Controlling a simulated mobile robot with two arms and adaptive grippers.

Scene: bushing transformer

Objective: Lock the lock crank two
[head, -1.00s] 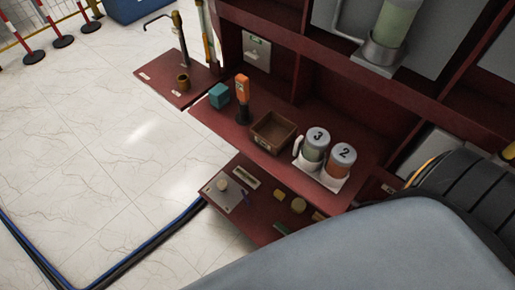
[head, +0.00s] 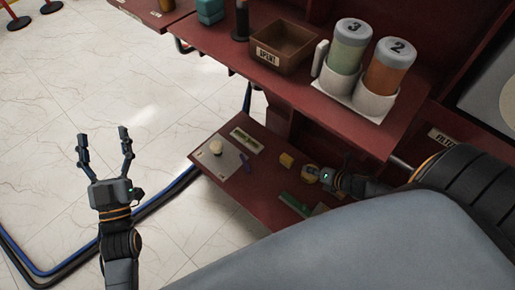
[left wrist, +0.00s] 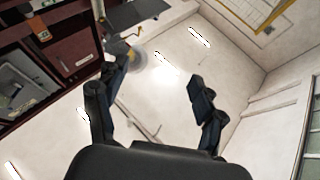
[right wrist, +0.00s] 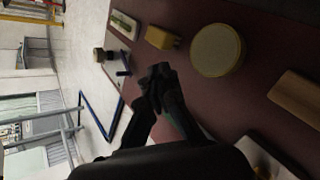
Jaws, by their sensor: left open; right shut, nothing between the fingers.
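I see nothing marked as lock crank two. The low red shelf (head: 262,186) holds a pale plate with a cream knob (head: 215,147) and a small purple piece (head: 245,161). My right gripper (head: 323,176) is at the disc in the head view. In the right wrist view its fingers (right wrist: 158,82) are shut and empty, beside the disc (right wrist: 217,50) and the yellow block (right wrist: 162,38). My left gripper (head: 104,133) is open and empty over the floor, left of the shelf.
The upper red shelf holds a brown bin (head: 283,47) and numbered canisters 3 (head: 348,48) and 2 (head: 388,67) in white holders. A green piece (head: 296,205) lies on the low shelf's front part. Blue and black cables (head: 150,219) run over the floor.

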